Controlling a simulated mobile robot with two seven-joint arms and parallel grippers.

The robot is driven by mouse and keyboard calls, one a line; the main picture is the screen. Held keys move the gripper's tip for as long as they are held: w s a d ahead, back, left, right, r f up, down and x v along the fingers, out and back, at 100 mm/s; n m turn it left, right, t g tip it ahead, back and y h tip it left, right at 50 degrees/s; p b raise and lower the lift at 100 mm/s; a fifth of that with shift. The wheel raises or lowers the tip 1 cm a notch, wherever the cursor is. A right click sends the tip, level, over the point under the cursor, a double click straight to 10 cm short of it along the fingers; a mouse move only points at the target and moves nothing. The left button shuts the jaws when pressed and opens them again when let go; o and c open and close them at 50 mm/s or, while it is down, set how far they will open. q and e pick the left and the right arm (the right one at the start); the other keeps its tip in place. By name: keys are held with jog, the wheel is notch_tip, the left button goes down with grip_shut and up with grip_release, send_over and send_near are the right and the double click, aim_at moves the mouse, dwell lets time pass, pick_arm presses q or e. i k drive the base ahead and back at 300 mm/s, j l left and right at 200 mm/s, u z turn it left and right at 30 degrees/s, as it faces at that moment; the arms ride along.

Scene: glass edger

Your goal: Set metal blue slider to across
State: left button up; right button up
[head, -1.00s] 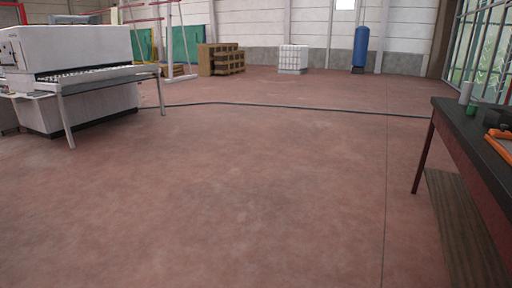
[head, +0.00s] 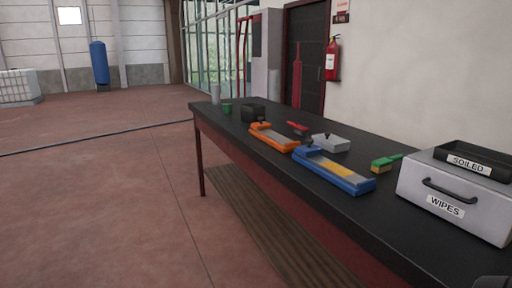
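A blue slider device (head: 335,170) lies on the dark workbench (head: 225,121) in the head view. It is a long blue base with a grey and yellow strip along its top and a raised blue block at its far left end. A small dark knob shows near that block; its exact setting is too small to tell. A similar orange device (head: 274,138) lies just behind it to the left.
A grey box (head: 335,143), a green-yellow brush (head: 385,163) and a red-handled tool (head: 297,128) lie near the blue device. A WIPES box (head: 457,193) with a SOILED tray (head: 473,161) stands at right. Floor left of the bench is clear.

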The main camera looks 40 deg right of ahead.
aim_at(308, 150)
jog(key=i+z, duration=0.25)
jog(key=z, duration=0.15)
jog(key=i+j+z, duration=0.1)
jog(key=i+z, duration=0.15)
jog(key=z, duration=0.15)
jog(key=i+j+z, duration=0.15)
jog(key=z, duration=0.2)
jog(key=i, duration=0.1)
